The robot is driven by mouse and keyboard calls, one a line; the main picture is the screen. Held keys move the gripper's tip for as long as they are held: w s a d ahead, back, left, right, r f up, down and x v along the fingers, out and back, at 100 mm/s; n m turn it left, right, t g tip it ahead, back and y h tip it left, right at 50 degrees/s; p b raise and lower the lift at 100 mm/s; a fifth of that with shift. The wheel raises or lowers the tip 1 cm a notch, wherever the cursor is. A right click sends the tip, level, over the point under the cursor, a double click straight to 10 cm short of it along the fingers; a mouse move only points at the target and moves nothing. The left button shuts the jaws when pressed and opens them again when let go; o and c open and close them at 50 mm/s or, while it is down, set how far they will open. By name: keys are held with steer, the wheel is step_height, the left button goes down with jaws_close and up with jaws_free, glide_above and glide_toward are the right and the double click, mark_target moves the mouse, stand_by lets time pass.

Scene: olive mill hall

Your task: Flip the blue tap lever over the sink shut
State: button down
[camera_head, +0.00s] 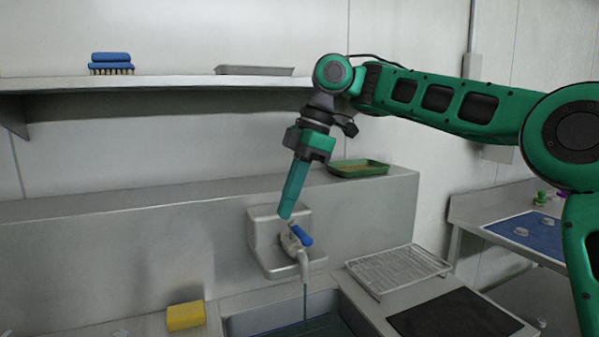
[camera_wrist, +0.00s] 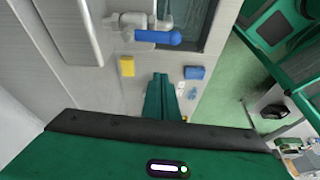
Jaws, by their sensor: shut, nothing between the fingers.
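The blue tap lever (camera_head: 301,235) sits on a metal tap (camera_head: 303,260) fixed to a wall bracket above the sink. A thin stream of water falls from the spout into the sink (camera_head: 262,322). In the wrist view the blue lever (camera_wrist: 158,37) lies across the upper middle, beyond the fingertips. My gripper (camera_head: 286,212) points down with its fingers shut and empty, just above and slightly left of the lever in the head view. It looks close to the lever, but I cannot tell whether they touch. The gripper fingers also show in the wrist view (camera_wrist: 160,78).
A yellow sponge (camera_head: 185,316) lies left of the sink. A wire rack (camera_head: 398,268) and a dark mat (camera_head: 455,316) are on the right. A green tray (camera_head: 358,168) stands on the ledge behind. A blue brush (camera_head: 111,63) rests on the shelf (camera_head: 190,83) above.

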steer(key=v, duration=0.7)
stand_by(0.3)
